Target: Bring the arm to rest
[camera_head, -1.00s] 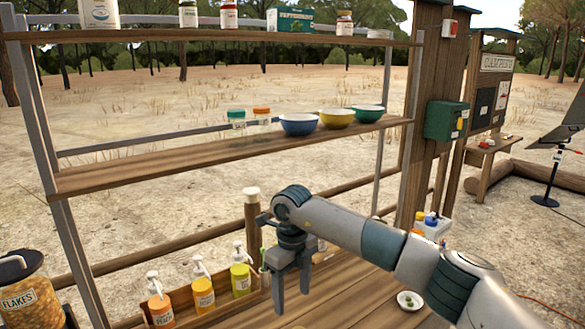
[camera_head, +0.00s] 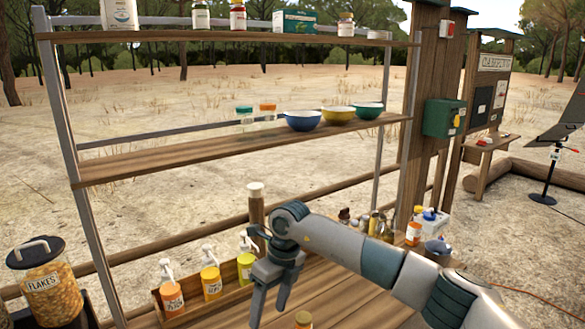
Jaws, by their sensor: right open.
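My right arm reaches in from the lower right across the wooden tabletop. Its right gripper (camera_head: 271,301) points down over the table, just right of the pump bottles, with its fingers apart and nothing seen between them. My left gripper is not in view.
A tray holds an orange pump bottle (camera_head: 171,289), an amber one (camera_head: 211,273) and a yellow one (camera_head: 246,258). A flakes jar (camera_head: 48,283) stands at left. The shelf (camera_head: 160,162) carries bowls and jars. Small bottles crowd behind my arm. Bare tabletop (camera_head: 340,300) lies right of the gripper.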

